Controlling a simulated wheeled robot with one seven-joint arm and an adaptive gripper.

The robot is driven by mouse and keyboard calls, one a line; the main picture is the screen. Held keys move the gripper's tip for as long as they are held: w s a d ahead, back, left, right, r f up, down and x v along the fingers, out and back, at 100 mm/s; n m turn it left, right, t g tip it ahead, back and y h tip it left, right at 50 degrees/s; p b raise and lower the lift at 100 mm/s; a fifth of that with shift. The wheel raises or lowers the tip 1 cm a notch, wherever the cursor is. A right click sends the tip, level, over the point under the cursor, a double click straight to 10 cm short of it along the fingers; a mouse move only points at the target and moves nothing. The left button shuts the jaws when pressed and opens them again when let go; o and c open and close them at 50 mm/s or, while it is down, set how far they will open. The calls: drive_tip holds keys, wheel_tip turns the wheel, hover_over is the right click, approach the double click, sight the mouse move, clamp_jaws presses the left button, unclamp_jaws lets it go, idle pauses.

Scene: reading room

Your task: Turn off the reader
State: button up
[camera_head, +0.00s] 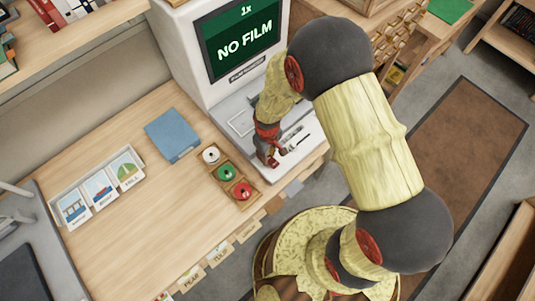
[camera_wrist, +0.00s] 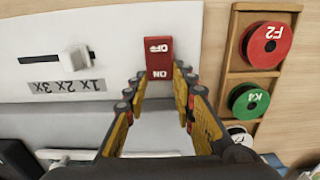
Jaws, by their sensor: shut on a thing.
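The reader (camera_head: 205,62) is a white machine on the wooden desk. Its lit screen (camera_head: 240,38) reads "1x NO FILM" in pale letters on dark green. In the wrist view its red switch (camera_wrist: 159,58) shows the words OFF and ON upside down, OFF on the upper part. My gripper (camera_wrist: 158,82) has one finger on each side of the switch and is shut on it.
A lens slider (camera_wrist: 75,58) marked 1x 2x 3x sits left of the switch in the wrist view. A wooden tray (camera_head: 219,170) with white, green and red reels stands close by. A blue box (camera_head: 172,135) and picture cards (camera_head: 100,188) lie on the desk.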

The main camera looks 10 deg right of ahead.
clamp_jaws()
drive_tip(key=shift+s+t+y+b, duration=0.1)
drive_tip(key=shift+t+y+b, duration=0.2)
drive_tip(key=shift+b, duration=0.3)
drive_tip(key=t+b, duration=0.1)
drive_tip(key=b, duration=0.2)
drive_tip(key=shift+d+y, duration=0.1)
drive_tip(key=shift+y, duration=0.2)
drive_tip(key=b, duration=0.4)
drive_tip(key=t+b, duration=0.1)
drive_tip(key=b, duration=0.3)
drive_tip(key=shift+s+d+r+t+y, duration=0.15)
drive_tip(key=shift+r+t+y, duration=0.15)
drive_tip(key=shift+y, duration=0.1)
drive_tip(key=shift+s+r+b, duration=0.15)
drive_tip(key=shift+b, duration=0.75)
drive_tip(key=o, duration=0.7)
unclamp_jaws()
drive_tip(key=shift+o, duration=0.2)
drive_tip(key=shift+d, duration=0.1)
